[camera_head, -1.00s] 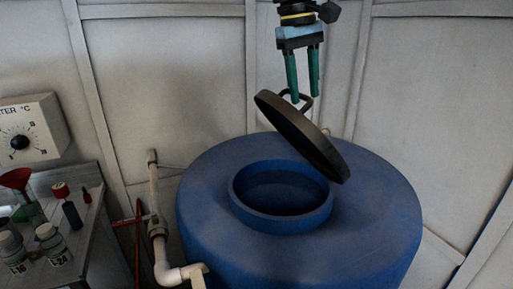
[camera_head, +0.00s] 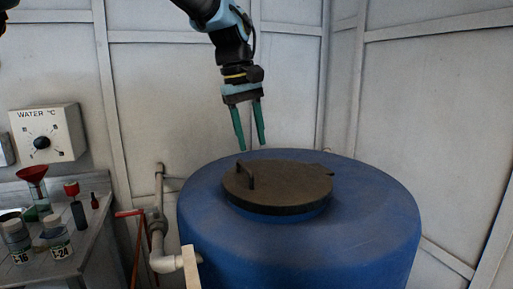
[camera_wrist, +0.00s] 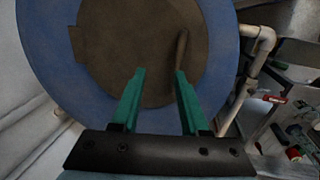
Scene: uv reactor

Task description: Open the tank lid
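The blue tank (camera_head: 370,220) stands upright in the middle of the head view. Its round dark lid (camera_head: 290,188) lies flat over the top opening, which is covered. The lid's upright handle (camera_head: 247,173) is at its left side. My gripper (camera_head: 250,146) points down above the lid, open and empty, apart from the handle. In the wrist view the lid (camera_wrist: 125,40) lies beyond the fingers. The handle (camera_wrist: 182,48) shows just beyond the right fingertip of my gripper (camera_wrist: 159,72), not between the fingers.
White pipework (camera_head: 162,225) with a red-handled valve (camera_head: 130,213) stands left of the tank. A bench (camera_head: 85,250) at the left holds bottles and a red funnel (camera_head: 32,175). A water temperature dial (camera_head: 45,135) is on the wall. Panelled walls stand close behind the tank.

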